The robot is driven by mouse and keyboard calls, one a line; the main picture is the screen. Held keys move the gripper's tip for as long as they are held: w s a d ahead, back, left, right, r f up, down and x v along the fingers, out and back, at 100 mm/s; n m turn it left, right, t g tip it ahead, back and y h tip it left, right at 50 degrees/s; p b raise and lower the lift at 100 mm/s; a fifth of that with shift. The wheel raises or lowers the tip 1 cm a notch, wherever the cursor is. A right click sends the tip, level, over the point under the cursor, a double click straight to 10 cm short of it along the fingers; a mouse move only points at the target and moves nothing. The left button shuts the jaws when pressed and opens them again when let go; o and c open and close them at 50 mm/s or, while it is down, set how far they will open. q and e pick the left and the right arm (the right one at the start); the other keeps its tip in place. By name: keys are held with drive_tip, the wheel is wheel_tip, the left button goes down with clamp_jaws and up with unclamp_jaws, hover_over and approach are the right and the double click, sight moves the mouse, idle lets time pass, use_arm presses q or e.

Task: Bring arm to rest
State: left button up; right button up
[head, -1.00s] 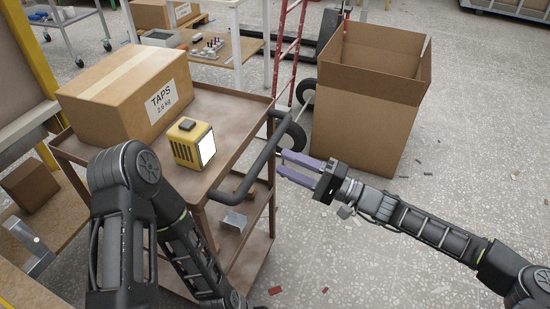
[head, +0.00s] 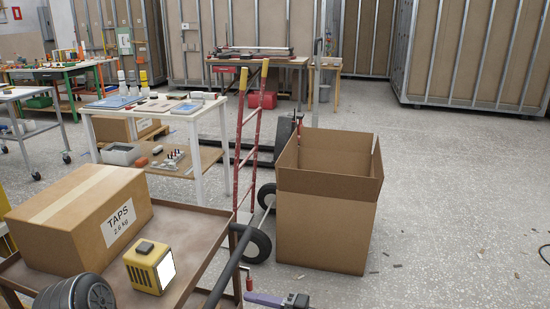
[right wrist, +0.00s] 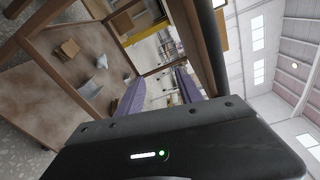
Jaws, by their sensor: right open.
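My right gripper (head: 262,300) shows only partly at the bottom edge of the head view, with a purple finger beside the dark handle of the brown cart (head: 190,222). In the right wrist view its two purple fingers (right wrist: 157,88) are apart with nothing between them. A rounded black joint of my left arm (head: 80,292) shows at the bottom left of the head view, in front of the cart. My left gripper is out of view, and most of both arms is below the picture.
On the cart stand a closed TAPS carton (head: 75,220) and a yellow lamp-like box (head: 140,268). An open cardboard box (head: 325,230) stands on the floor next to a red hand truck (head: 235,160). A white table (head: 150,112) is behind.

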drive_tip(key=s+f+g+h+p, duration=0.4)
drive_tip(key=s+f+h, duration=0.3)
drive_tip(key=s+f, duration=1.15)
drive_tip(key=s+d+n+h+p, duration=0.3)
drive_tip(key=s+d, duration=0.5)
drive_tip(key=d, duration=0.4)
drive_tip(key=shift+s+d+f+n+g+h+p, duration=0.15)
drive_tip(key=shift+s+f+n+g+h+p, duration=0.2)
drive_tip(key=shift+n+h, duration=0.6)
drive_tip(key=shift+m+h, duration=0.25)
